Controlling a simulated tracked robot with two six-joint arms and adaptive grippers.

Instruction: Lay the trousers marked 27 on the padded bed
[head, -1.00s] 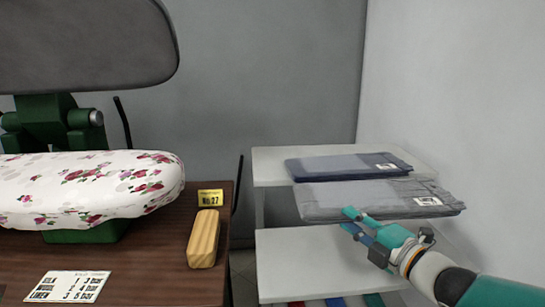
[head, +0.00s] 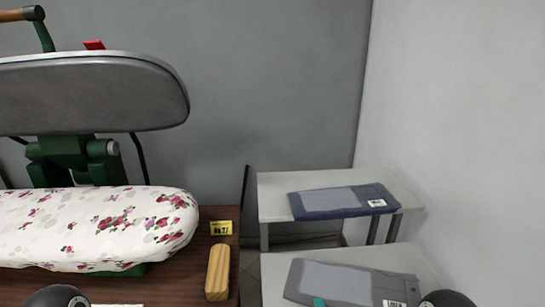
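Folded grey trousers (head: 345,283) with a white tag show at the bottom of the head view, in front of the upper shelf; the tag's number is too small to read. A teal fingertip of my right gripper (head: 318,302) lies on their near edge, gripping them; the rest of the gripper is cut off. Folded navy and grey trousers (head: 328,202), also tagged, lie on the upper shelf. The padded bed (head: 95,228) of the press, white with red flowers, is at the left, empty, under the raised grey head (head: 90,95). My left gripper is out of view.
A yellow card reading No 27 (head: 221,228) and a wooden block (head: 218,272) are right of the bed on the brown table (head: 205,285). The white shelf unit (head: 275,190) stands by the right wall. A gap separates table and shelves.

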